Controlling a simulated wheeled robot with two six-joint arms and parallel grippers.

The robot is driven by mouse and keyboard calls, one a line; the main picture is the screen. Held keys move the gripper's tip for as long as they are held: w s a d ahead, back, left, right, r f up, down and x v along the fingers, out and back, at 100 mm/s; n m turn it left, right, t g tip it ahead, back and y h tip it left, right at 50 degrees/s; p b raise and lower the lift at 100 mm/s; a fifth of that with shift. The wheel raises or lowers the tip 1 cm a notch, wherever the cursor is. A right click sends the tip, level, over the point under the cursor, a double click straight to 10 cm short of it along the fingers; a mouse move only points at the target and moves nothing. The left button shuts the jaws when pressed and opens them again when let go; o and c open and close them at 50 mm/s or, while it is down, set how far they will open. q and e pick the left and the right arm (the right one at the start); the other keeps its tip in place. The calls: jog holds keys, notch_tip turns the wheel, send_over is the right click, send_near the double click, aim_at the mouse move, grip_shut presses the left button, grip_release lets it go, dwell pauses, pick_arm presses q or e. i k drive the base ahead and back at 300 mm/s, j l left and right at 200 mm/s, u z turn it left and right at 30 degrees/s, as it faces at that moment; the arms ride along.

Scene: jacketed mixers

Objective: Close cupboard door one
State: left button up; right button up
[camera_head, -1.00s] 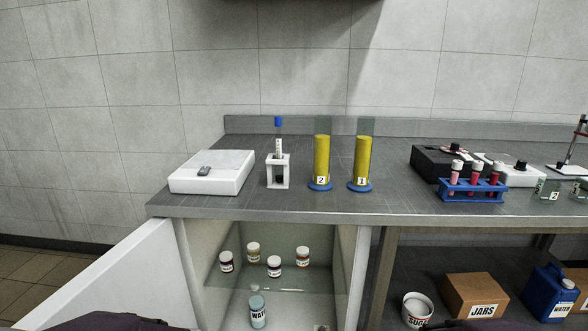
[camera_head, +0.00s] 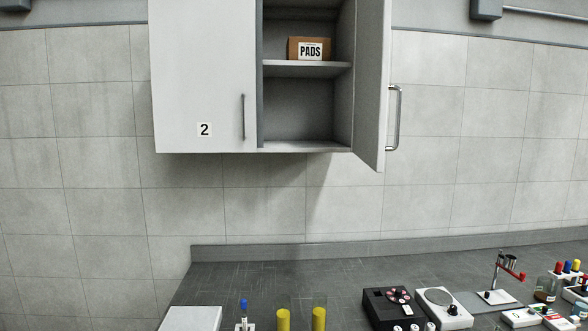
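A wall cupboard hangs above the counter. Its right-hand door (camera_head: 371,80) stands swung open toward me, with a vertical metal handle (camera_head: 394,117) on its right side. No number shows on this open door from here. The left door (camera_head: 200,75) is shut and carries the label 2, with a dark handle (camera_head: 244,117) near its right edge. The open compartment (camera_head: 305,108) shows a shelf with a brown box (camera_head: 309,49) labelled PADS. Neither of my grippers is in view.
The counter (camera_head: 340,273) runs below the cupboard. On it are a white box (camera_head: 191,318), two yellow cylinders, a black device (camera_head: 396,307), a white stirrer plate (camera_head: 443,308) and a stand with a red clamp. The wall between cupboard and counter is clear.

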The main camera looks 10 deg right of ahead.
aim_at(373, 17)
jog(key=l, duration=0.65)
jog(key=k+l+z, duration=0.1)
jog(key=l, duration=0.6)
